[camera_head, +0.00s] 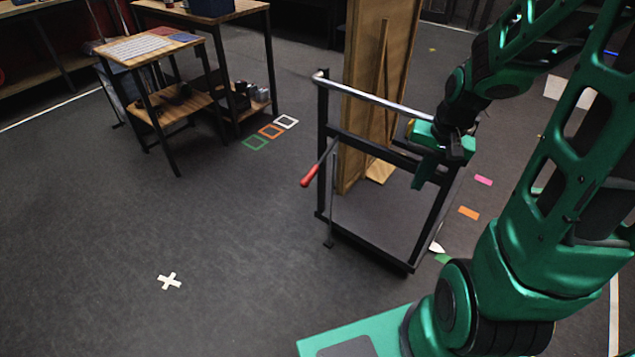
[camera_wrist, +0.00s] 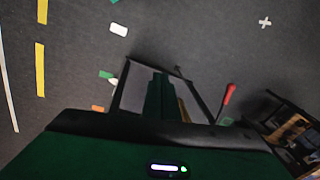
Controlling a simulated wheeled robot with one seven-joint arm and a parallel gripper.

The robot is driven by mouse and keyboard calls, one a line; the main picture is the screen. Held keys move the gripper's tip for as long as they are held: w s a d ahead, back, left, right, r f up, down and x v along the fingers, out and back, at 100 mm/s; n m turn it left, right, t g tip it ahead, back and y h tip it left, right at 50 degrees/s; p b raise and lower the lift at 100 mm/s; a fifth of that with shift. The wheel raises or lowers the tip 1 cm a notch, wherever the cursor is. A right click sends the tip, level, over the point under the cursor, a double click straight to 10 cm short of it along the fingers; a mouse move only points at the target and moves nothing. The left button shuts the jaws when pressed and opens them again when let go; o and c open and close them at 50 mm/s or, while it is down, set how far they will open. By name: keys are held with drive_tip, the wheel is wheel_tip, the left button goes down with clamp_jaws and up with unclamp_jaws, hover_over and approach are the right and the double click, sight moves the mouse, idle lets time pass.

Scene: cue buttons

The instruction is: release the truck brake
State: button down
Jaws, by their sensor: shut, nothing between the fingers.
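The truck (camera_head: 375,250) is a black metal frame with a silver push bar (camera_head: 375,97) at its top; it also shows in the wrist view (camera_wrist: 135,85). A brake lever with a red grip (camera_head: 310,177) sticks out at its left side, slanting down to the left. The red grip also shows in the wrist view (camera_wrist: 229,93), right of the fingers. My gripper (camera_head: 419,183) is shut and empty at the right part of the truck frame, apart from the lever. Its green fingers show in the wrist view (camera_wrist: 159,80). I cannot tell whether it touches the frame.
A tall wooden panel (camera_head: 365,60) stands upright at the truck. Wooden-topped tables (camera_head: 147,48) stand at the back left. Coloured squares (camera_head: 271,131) and a white cross (camera_head: 169,281) mark the floor. The floor left of the truck is clear.

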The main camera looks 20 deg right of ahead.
sight(322, 160)
drive_tip(key=w+a+f+m+t+y, duration=0.2)
drive_tip(key=w+a+f+m+t, duration=0.3)
drive_tip(key=w+f+m, duration=0.4)
drive_tip(key=w+a+f+m+t+y, duration=0.2)
drive_tip(key=w+a+f+m+t, duration=0.3)
drive_tip(key=w+f+m, duration=0.4)
drive_tip(key=shift+w+f+m, duration=0.4)
drive_tip(key=shift+w+f, duration=2.4)
drive_tip(key=shift+f, duration=0.4)
drive_tip(key=shift+a, duration=0.1)
drive_tip(key=w+a+f, duration=0.1)
drive_tip(key=w+a, duration=0.4)
drive_tip(key=w, duration=0.2)
drive_tip(key=shift+w, duration=0.4)
